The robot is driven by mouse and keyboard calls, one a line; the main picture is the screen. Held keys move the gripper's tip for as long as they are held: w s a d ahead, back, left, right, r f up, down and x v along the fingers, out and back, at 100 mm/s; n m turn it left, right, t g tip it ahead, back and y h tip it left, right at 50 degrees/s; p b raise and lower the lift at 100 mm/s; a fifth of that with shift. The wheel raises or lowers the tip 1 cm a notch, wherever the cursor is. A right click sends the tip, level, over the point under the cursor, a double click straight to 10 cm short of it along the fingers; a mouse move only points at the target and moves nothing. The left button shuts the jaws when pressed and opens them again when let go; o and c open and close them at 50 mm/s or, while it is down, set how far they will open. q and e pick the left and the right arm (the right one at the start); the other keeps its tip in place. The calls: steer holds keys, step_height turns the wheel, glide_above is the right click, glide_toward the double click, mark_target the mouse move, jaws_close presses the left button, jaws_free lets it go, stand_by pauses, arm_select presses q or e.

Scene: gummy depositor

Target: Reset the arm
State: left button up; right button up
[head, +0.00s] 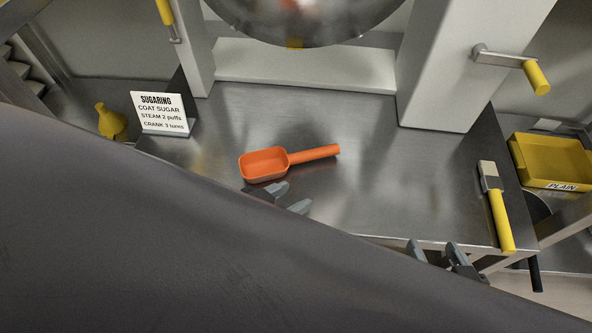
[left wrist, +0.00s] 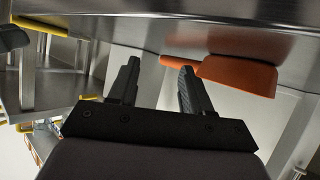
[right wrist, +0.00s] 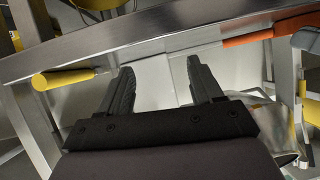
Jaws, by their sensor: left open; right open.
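My left gripper (head: 284,199) is open and empty, just in front of the bowl of an orange scoop (head: 264,164) that lies on the steel table. In the left wrist view its fingers (left wrist: 157,72) are apart with nothing between them; the orange scoop (left wrist: 238,76) shows to their right. My right gripper (head: 435,252) is open at the table's front edge, left of a yellow-handled brush or scraper (head: 502,220). In the right wrist view its fingers (right wrist: 160,72) are apart and empty. My large dark arm hides the lower left of the head view.
The steel table (head: 370,180) is clear right of the scoop. A SUGARING sign (head: 160,113) stands at left, by a yellow funnel-shaped thing (head: 111,121). A round metal drum (head: 300,15) hangs between white posts; a yellow-handled crank (head: 537,78) juts right. A yellow PLAIN tray (head: 550,150) is at far right.

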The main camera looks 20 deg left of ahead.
arm_select(q)
steer(key=shift+a+r+p, duration=0.1)
steer(key=shift+r+p, duration=0.4)
steer(key=shift+p, duration=0.1)
steer(key=s+a+r+y+p, duration=0.1)
steer(key=r+p, duration=0.3)
steer(key=p, duration=0.4)
steer(key=s+a+r+p, duration=0.1)
steer(key=a+r+p, duration=0.2)
steer(key=r+p, duration=0.2)
steer(key=s+a+r+n+g+y+p, duration=0.1)
steer(key=r+p, duration=0.3)
steer(key=p, duration=0.8)
steer(key=shift+s+a+r+y, duration=0.15)
steer(key=shift+s+a+y, duration=0.15)
steer(key=shift+a, duration=0.5)
arm_select(e)
steer(key=s+d+r+h, duration=0.1)
steer(key=d+r, duration=0.2)
steer(key=r, duration=0.4)
steer(key=s+d+r+m+g+h, duration=0.1)
steer(key=s+d+r, duration=0.1)
steer(key=d+r, duration=0.2)
steer(key=shift+s+r+h, duration=0.25)
steer(key=shift+r+h, duration=0.05)
steer(key=shift+r, duration=1.4)
